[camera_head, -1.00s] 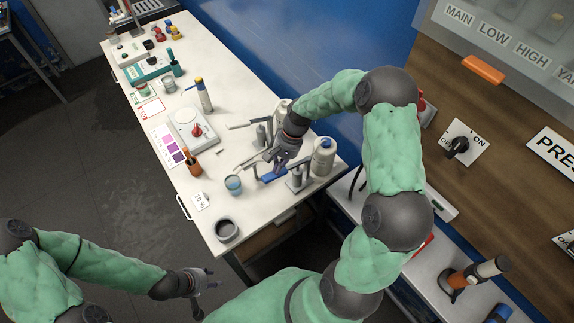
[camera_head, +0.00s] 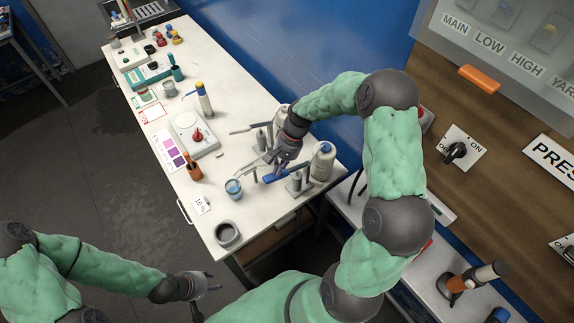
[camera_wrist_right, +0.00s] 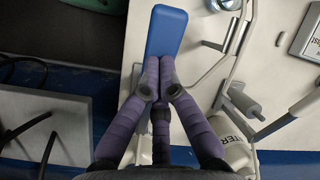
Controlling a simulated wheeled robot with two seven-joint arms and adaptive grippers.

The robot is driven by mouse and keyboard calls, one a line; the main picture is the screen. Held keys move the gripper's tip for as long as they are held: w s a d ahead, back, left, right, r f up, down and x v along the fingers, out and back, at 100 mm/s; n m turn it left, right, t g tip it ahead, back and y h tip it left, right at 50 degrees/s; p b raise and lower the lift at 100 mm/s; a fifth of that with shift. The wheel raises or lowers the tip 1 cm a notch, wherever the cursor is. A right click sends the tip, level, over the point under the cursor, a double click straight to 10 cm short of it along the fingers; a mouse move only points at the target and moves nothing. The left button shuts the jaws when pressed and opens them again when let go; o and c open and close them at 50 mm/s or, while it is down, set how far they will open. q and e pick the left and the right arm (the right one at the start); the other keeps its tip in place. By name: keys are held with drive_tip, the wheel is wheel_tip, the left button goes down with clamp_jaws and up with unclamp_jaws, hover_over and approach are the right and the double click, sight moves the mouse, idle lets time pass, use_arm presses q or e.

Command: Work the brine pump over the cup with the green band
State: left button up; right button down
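The brine pump (camera_head: 296,186) stands near the right end of the white bench, with a blue lever (camera_head: 288,174) on top. The lever also shows in the right wrist view (camera_wrist_right: 166,32). My right gripper (camera_head: 281,163) is over the lever. In the wrist view its purple fingers (camera_wrist_right: 159,68) are drawn together over the blue lever; whether they touch it I cannot tell. A small cup with a blue-green band (camera_head: 233,188) stands left of the pump. My left gripper (camera_head: 213,282) is open and empty, low in front of the bench.
A dark grey cup (camera_head: 227,234) stands at the bench's near corner. A white bottle (camera_head: 322,163) stands right behind the pump. Metal clamp stands (camera_head: 259,137) are close behind my right gripper. A stirrer plate (camera_head: 193,134) and a brown holder (camera_head: 194,172) are further left.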

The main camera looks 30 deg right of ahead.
sight(284, 171)
idle(0.3)
drive_tip(key=shift+r, duration=0.1)
drive_tip(key=shift+p+v, duration=1.7)
drive_tip(key=shift+v, duration=1.3)
